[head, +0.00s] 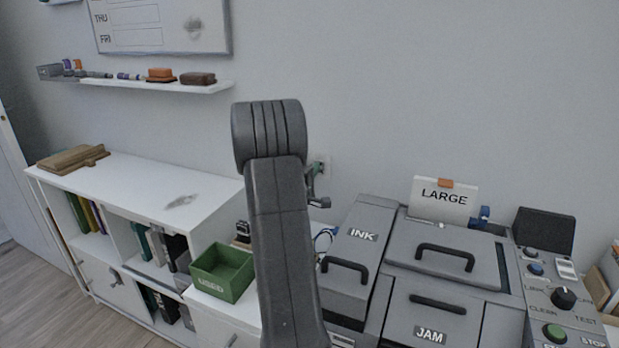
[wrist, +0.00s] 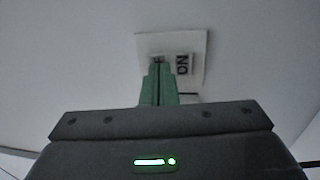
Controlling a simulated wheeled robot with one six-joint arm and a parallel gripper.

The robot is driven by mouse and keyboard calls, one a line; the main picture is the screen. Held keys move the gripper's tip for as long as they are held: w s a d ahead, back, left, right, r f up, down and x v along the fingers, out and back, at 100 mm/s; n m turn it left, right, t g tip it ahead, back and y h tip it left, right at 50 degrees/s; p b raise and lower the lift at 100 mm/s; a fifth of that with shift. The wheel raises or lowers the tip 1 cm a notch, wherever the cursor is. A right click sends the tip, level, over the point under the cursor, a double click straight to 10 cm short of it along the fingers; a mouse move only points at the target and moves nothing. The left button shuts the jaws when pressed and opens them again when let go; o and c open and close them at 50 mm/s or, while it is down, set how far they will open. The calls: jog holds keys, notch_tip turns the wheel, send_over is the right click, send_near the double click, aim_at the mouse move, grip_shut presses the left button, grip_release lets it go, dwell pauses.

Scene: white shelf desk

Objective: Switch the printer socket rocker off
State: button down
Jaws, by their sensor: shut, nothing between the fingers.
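The socket plate (wrist: 190,43) is a pale square on the wall in the wrist view.
The grey printer (head: 440,270) with INK and JAM lids stands at the right, with a LARGE card (head: 444,197) behind it. A green box (head: 222,271) sits left of my arm. A white shelf unit (head: 150,187) stands further left.

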jog(key=shift+w, duration=0.15)
jog(key=shift+w+d+r+y+p, duration=0.1)
jog(key=shift+w+r+y+p, duration=0.15)
jog(key=shift+p, duration=0.95)
jog(key=shift+s, duration=0.15)
